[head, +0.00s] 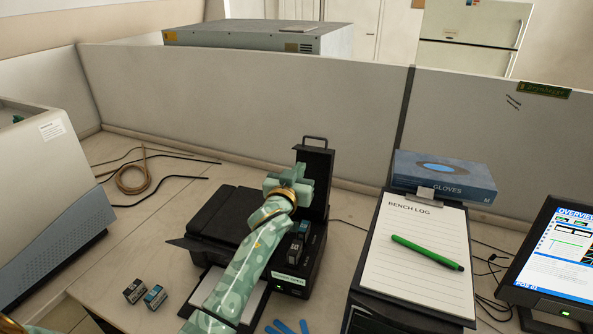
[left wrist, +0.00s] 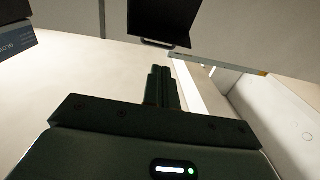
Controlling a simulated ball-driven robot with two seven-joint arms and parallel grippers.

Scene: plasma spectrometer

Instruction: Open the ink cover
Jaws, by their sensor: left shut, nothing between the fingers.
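The black printer (head: 212,213) sits on the bench in the middle of the head view. Its ink cover (head: 317,165), a black panel with a loop handle on top, stands upright at the printer's right side. Ink cartridges (head: 297,247) show in the uncovered bay below it. My left gripper (head: 291,178) is shut and empty, in front of the upright cover and hiding part of it. In the left wrist view the shut fingers (left wrist: 161,84) point toward a dark panel with a handle (left wrist: 160,20), likely the cover, with a visible gap between. My right gripper is not in view.
Two loose cartridges (head: 144,294) lie on the bench left of my arm. A bench log clipboard (head: 415,245) with a green pen and a gloves box (head: 444,177) are on the right, beside a monitor (head: 555,262). A partition wall (head: 240,105) closes the back.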

